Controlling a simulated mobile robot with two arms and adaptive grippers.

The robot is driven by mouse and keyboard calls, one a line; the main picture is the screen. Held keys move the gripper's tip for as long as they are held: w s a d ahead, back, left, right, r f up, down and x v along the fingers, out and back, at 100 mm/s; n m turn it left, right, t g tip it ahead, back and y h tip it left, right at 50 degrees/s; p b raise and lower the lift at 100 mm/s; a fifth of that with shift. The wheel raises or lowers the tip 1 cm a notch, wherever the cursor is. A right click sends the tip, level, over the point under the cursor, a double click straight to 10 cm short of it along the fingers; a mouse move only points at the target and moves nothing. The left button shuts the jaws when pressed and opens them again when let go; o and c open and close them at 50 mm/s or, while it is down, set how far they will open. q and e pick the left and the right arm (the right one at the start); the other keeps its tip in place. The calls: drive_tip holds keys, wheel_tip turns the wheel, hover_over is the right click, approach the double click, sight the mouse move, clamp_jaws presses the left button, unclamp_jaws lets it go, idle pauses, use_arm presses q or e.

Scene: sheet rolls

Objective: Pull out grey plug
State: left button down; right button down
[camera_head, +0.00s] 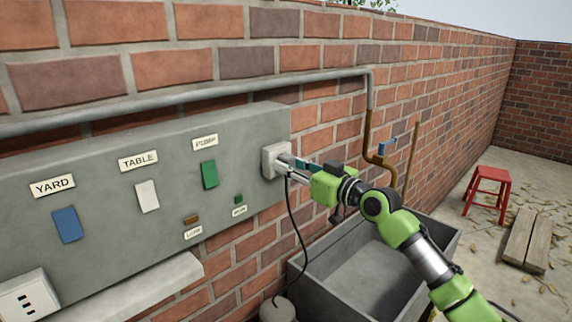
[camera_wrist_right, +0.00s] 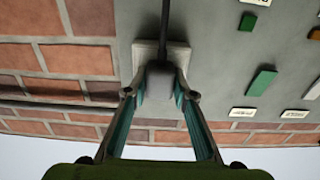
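The grey plug (camera_wrist_right: 159,88) sits at the pale wall socket (camera_head: 270,160) on the right end of the grey panel. The socket plate also shows in the right wrist view (camera_wrist_right: 143,52). My right gripper (camera_head: 287,163) reaches the plug from the right. In the right wrist view its two fingers (camera_wrist_right: 160,95) lie on either side of the plug and appear to touch its sides. A dark cord (camera_head: 293,215) hangs from the plug; in the head view the gripper hides much of the plug. My left gripper is not in view.
The panel (camera_head: 110,225) carries blue, white and green switches labelled YARD, TABLE and PUMP. A grey trough (camera_head: 375,275) stands below my right arm. A pipe (camera_head: 200,93) runs along the brick wall. A red stool (camera_head: 488,188) and planks (camera_head: 528,243) are farther right.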

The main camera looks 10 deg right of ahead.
drive_tip(key=shift+s+d, duration=0.1)
drive_tip(key=shift+v, duration=2.85)
